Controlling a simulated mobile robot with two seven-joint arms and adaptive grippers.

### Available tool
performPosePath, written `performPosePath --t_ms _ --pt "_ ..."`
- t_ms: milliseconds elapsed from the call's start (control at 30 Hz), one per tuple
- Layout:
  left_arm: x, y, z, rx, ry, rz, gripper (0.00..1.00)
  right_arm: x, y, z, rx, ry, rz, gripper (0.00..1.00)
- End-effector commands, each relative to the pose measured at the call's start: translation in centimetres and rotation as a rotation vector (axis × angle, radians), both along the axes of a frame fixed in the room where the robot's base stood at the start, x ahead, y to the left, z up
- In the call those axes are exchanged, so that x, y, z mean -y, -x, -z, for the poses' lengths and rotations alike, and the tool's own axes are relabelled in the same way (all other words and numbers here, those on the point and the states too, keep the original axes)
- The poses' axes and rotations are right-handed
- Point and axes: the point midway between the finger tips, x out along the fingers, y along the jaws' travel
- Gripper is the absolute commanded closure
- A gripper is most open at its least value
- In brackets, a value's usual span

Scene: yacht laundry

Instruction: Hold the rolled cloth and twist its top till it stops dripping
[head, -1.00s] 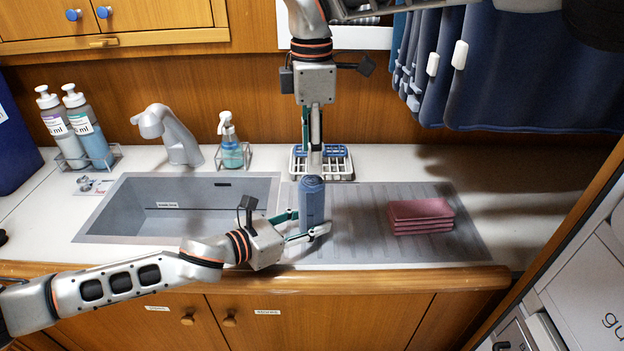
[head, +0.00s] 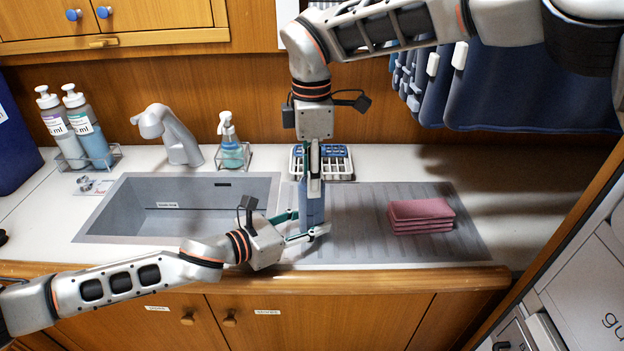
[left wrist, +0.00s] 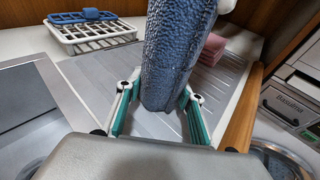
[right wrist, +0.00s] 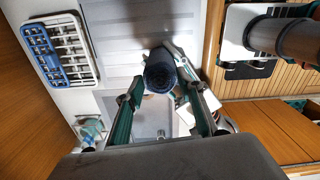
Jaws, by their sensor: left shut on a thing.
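The rolled blue cloth (head: 313,212) stands upright over the left part of the ribbed drainboard, just right of the sink. My left gripper (head: 306,228) is shut on its lower part from the left; the left wrist view shows the textured cloth (left wrist: 172,55) between the two fingers. My right gripper (head: 314,190) points straight down at the cloth's top and hides part of it in the head view. In the right wrist view the round end of the cloth (right wrist: 160,74) shows between spread fingers, which look open. I cannot see any drip clearly.
The sink (head: 130,215) lies left of the cloth. Folded pink cloths (head: 420,216) lie on the drainboard (head: 365,235) to the right. A blue and white rack (head: 335,164) and a soap bottle (head: 231,150) stand behind. Blue cloths hang at the back right.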

Motion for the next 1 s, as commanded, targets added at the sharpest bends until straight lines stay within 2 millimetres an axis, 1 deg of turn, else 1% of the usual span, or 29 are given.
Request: performPosePath --t_ms 200,267,400,500,833,1000 --pt "-0.02 0.0 0.05 -0.001 0.0 0.0 0.85 0.0 0.04 0.03 -0.001 0.0 -0.011 0.75" --pt "-0.02 -0.01 0.05 -0.001 0.0 0.0 0.85 -0.01 0.04 0.03 -0.002 -0.001 -0.051 0.75" --pt "-0.02 -0.01 0.05 -0.001 0.0 -0.001 0.85 0.02 0.07 0.06 -0.003 0.0 -0.198 0.75" --pt "-0.03 -0.02 0.05 -0.001 0.0 -0.001 0.85 -0.02 0.07 0.05 -0.003 0.0 -0.272 0.75" --pt "-0.05 -0.03 0.05 -0.001 0.0 -0.001 0.85 -0.03 0.08 0.03 -0.002 0.0 -0.301 0.75" --pt "-0.05 -0.03 0.05 -0.001 0.0 -0.001 0.85 -0.02 0.09 0.04 -0.003 0.0 -0.45 0.75"
